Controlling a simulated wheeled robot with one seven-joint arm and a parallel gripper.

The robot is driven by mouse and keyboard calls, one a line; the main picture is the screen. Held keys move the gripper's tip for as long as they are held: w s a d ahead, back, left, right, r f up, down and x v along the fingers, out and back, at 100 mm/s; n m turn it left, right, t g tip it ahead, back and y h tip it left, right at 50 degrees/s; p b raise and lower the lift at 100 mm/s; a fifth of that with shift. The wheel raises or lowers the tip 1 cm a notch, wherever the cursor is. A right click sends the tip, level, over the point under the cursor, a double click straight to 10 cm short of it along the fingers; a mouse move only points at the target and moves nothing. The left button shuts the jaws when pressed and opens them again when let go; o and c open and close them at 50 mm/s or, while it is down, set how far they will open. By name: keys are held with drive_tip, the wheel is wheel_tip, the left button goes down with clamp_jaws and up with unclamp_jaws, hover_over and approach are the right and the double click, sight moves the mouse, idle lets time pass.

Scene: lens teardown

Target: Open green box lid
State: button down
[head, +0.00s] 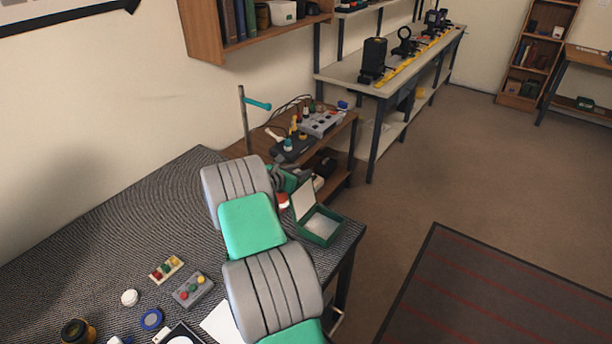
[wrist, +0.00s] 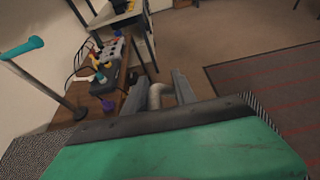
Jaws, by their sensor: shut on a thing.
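The green box (head: 318,240) stands near the right end of the patterned table in the head view. Its lid (head: 303,200) is raised and leans up on the box's left side, its pale inner face showing. The box is open and looks pale inside. In the wrist view my gripper (wrist: 160,90) has its two grey fingers on either side of a pale curved handle (wrist: 157,94) and is shut on it. In the head view my arm hides most of the gripper.
Button blocks (head: 193,289), a white round piece (head: 129,297) and a blue ring (head: 151,319) lie on the table (head: 60,260) left of my arm. A brown shelf unit with electronics (head: 322,122) stands beyond the box.

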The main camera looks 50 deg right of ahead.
drive_tip(key=shift+w+a+f+n+g, duration=0.2)
drive_tip(key=shift+w+f+n, duration=0.15)
drive_tip(key=shift+f, duration=0.4)
drive_tip(key=shift+w+a+f+n+g, duration=0.1)
drive_tip(key=shift+w+a+f+n, duration=0.15)
drive_tip(key=shift+f, duration=0.45)
drive_tip(key=shift+w, duration=0.1)
drive_tip(key=c, duration=1.4)
unclamp_jaws()
drive_tip(key=shift+o, duration=0.2)
drive_tip(key=a+r+b, duration=0.1)
drive_tip(key=a+r, duration=0.3)
drive_tip(key=a, duration=0.2)
drive_tip(key=shift+w+a+r, duration=0.35)
drive_tip(key=shift+w+r, duration=0.05)
